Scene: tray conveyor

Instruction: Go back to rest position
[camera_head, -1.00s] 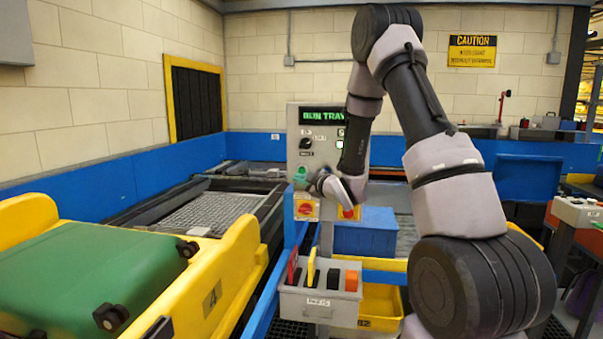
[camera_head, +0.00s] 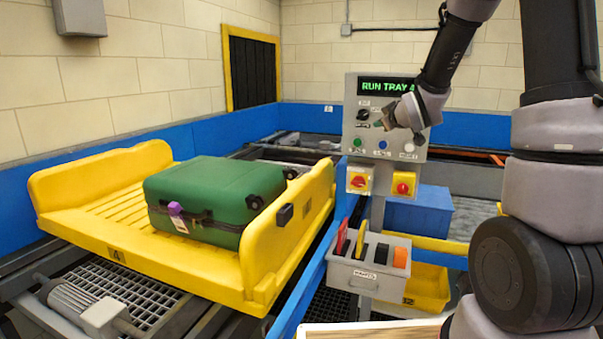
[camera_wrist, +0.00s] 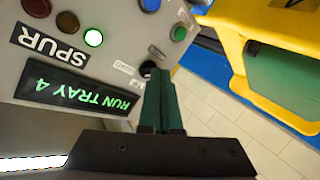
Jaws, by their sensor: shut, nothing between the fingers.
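My gripper (camera_head: 384,122) is in front of the grey control panel (camera_head: 361,100), close to the black knob (camera_head: 363,116). In the wrist view, my gripper's two dark green fingers (camera_wrist: 161,92) are together with nothing between them, and their tips point at the panel face. I cannot tell whether they touch it. The panel display (camera_head: 388,86) reads RUN TRAY, with a 4 legible in the wrist view. A green lamp (camera_wrist: 93,37) glows beside the SPUR label. My upper arm fills the right of the head view.
A yellow tray (camera_head: 95,203) marked 4 carries a green suitcase (camera_head: 215,190) on the left. A grey box with coloured handles (camera_head: 367,273) stands below the panel, near red switches (camera_head: 403,186). A blue rail (camera_head: 310,290) runs beside the tray. A blue bin (camera_head: 420,212) sits behind.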

